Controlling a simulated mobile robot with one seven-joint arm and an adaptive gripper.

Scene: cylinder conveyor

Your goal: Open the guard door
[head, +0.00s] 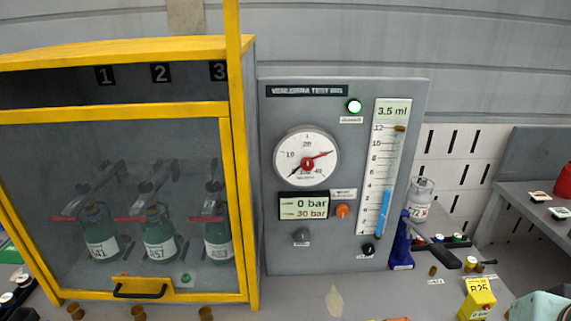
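The guard door (110,113) is a yellow-framed clear panel on the front of the yellow cabinet (140,47) at the left. It looks closed, with its frame down against the cabinet front. A black handle (140,291) sits on a yellow plate at the door's lower edge. Behind the panel stand several green cylinders (158,225) with white labels and red bars in front of them. The numbers 1, 2 and 3 show above the door. My gripper is not in view, so I cannot see whether it is open or shut.
A grey test panel (420,105) with a gauge (306,158) and a display stands right of the cabinet. Small brown knobs (139,312) line the bench below the door.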

